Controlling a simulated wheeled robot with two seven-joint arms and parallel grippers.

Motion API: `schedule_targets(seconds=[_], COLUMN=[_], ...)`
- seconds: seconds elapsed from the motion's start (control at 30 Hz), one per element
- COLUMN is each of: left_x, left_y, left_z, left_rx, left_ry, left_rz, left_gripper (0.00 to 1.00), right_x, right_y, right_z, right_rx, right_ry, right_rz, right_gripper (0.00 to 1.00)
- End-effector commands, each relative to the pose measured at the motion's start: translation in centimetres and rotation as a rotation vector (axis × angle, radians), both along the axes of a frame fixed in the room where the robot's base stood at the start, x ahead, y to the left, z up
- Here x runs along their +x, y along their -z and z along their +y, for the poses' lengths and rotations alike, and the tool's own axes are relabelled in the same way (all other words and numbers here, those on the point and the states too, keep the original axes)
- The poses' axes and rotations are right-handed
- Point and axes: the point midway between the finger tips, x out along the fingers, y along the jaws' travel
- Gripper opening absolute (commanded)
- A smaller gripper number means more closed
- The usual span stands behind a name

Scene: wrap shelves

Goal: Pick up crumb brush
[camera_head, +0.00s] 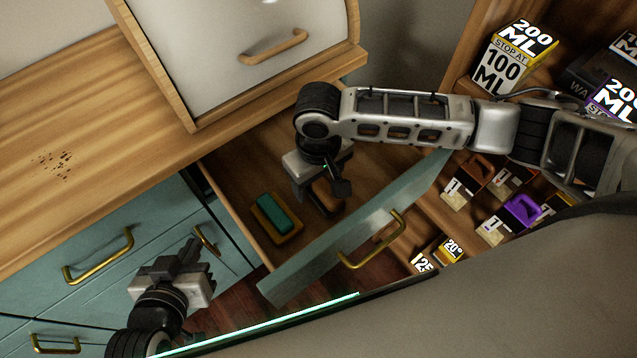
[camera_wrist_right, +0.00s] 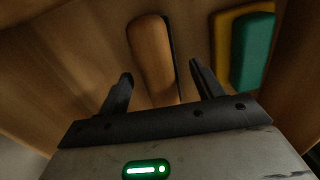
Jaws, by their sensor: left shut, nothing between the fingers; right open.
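The crumb brush (camera_head: 327,200) appears to be the brown wooden piece with a dark edge lying in the open drawer, partly hidden by my right gripper. It shows more clearly in the right wrist view (camera_wrist_right: 150,55). My right gripper (camera_head: 320,188) is open over the drawer. In the right wrist view its fingers (camera_wrist_right: 161,75) point toward the brush, one on each side of its near end in the picture. I cannot tell how far above it they are. My left gripper (camera_head: 188,246) is shut and empty in front of the teal cabinet, outside the drawer.
A teal block on a yellow base (camera_head: 275,216) lies left of the brush in the drawer. The drawer front (camera_head: 350,225) with a brass handle rises nearby. Dark crumbs (camera_head: 55,165) lie on the wooden counter (camera_head: 110,125). Shelves with labelled boxes (camera_head: 512,58) stand at right.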

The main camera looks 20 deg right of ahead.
Motion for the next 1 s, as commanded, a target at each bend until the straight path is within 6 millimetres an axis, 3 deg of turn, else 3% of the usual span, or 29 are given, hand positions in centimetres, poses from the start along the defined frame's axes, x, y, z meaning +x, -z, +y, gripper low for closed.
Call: schedule_targets(seconds=[0.1,0.37,0.53,0.57,0.83,1.0], left_x=[0.1,0.0,0.0,0.0,0.0,0.0], left_y=[0.1,0.1,0.1,0.1,0.1,-0.2], left_z=[0.0,0.0,0.0,0.0,0.0,0.0], left_rx=[-0.004,-0.004,-0.005,-0.005,-0.005,-0.001], left_ry=[-0.001,-0.002,-0.002,-0.002,-0.002,-0.002], left_rz=[-0.002,-0.001,0.000,0.000,0.001,0.002], left_gripper=[0.00,0.00,0.00,0.00,0.00,0.00], right_x=[0.0,0.0,0.0,0.0,0.0,0.1], right_y=[1.3,1.5,1.4,1.4,1.3,-0.6], right_z=[0.0,0.0,0.0,0.0,0.0,0.0], right_rx=[-0.001,0.000,0.000,0.000,0.000,0.002], right_ry=[0.000,-0.001,-0.001,-0.001,0.000,-0.001], right_rz=[-0.001,-0.002,-0.002,-0.002,-0.002,-0.003], right_gripper=[0.66,0.66,0.22,0.17,0.17,0.17])
